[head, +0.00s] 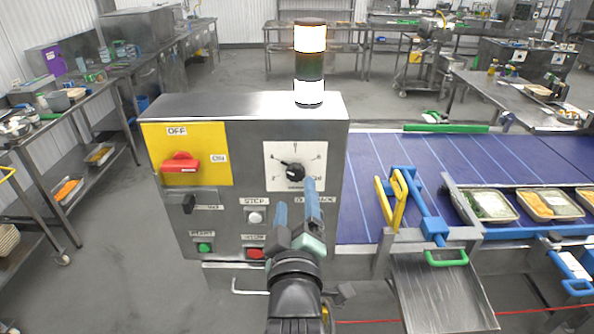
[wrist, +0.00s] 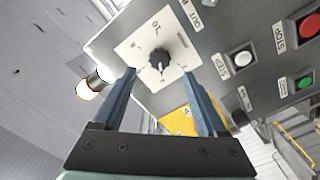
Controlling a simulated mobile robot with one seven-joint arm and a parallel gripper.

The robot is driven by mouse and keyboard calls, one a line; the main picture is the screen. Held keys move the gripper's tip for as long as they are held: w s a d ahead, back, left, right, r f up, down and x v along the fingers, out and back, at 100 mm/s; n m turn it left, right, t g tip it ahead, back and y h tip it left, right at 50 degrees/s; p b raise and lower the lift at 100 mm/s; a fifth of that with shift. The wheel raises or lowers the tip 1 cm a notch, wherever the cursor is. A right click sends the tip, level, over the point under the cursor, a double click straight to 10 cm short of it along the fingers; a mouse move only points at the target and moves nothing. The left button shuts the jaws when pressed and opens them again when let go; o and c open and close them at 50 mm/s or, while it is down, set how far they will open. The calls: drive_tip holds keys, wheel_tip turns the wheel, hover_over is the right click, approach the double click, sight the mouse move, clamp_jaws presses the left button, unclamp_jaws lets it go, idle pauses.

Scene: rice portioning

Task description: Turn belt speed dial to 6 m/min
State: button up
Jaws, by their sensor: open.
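The belt speed dial (head: 294,171) is a black knob on a white scale plate (head: 310,155) on the right of the grey control box. In the wrist view the dial (wrist: 158,61) stands beyond and between my fingers, and the plate looks rotated. Numbers on the plate are too small to read surely, apart from what looks like a 10. My gripper (head: 297,195) is open and empty, its two blue fingers raised in front of the panel just below the dial. In the wrist view my gripper (wrist: 160,90) shows a wide gap, with no contact on the knob visible.
The control box (head: 227,150) also bears a red switch (head: 180,163) on yellow, a green button (head: 205,247), a red button (head: 255,253) and a white button (head: 255,217). A signal lamp (head: 310,60) stands on top. The blue belt (head: 400,160) and a yellow handle (head: 391,205) lie right.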

sight(295, 176)
drive_tip(key=w+p, duration=0.2)
drive_tip(key=w, duration=0.4)
drive_tip(key=shift+w, duration=0.3)
clamp_jaws()
